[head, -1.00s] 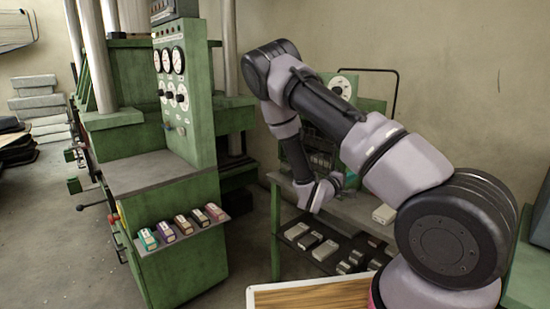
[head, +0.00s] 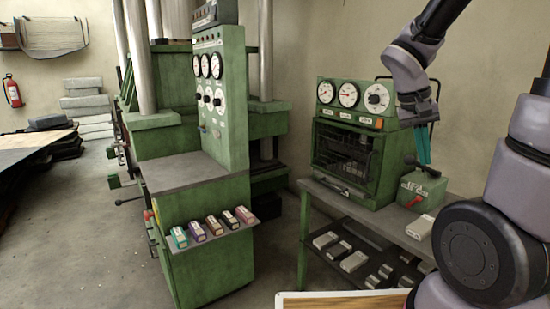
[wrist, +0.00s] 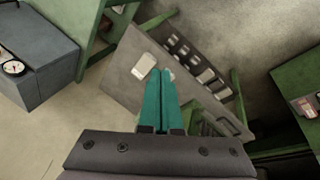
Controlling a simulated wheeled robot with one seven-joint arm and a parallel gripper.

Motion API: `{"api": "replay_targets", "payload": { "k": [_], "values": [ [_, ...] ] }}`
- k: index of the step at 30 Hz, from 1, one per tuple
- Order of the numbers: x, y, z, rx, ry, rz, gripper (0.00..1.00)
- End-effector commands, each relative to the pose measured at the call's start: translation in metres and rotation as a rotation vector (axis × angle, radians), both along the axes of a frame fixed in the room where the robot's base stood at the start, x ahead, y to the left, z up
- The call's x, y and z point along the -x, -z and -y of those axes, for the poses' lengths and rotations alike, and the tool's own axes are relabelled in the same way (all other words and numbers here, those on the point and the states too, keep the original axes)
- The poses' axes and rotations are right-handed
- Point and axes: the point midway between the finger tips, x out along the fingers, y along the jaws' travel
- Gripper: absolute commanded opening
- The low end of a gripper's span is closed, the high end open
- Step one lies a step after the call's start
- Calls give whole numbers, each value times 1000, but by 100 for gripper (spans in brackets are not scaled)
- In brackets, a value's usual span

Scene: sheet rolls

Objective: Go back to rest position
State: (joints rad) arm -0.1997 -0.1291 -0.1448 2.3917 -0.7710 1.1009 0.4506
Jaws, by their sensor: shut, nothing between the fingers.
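My gripper (head: 422,147) hangs at the upper right of the head view, pointing down, with teal fingers. It is in the air in front of the wall, to the right of the green oven with dials (head: 347,140). In the wrist view my gripper (wrist: 161,72) shows its two teal fingers close together, with nothing held. The grey workbench (wrist: 128,70) lies below them, and a pale box (wrist: 144,66) on it appears beside the fingertips.
A green press (head: 215,170) with gauges stands left of centre; its small shelf (head: 205,240) carries several coloured boxes. A green box with a red lever (head: 420,190) sits on the workbench. Several pale blocks (head: 354,261) lie on the lower shelf. The floor at left is open.

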Motion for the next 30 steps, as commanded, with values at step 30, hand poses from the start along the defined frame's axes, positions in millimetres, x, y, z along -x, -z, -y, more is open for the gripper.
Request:
{"api": "replay_targets", "payload": {
  "k": [30],
  "values": [
    [61,-127,-103,-514,-149,593,0]
  ]
}}
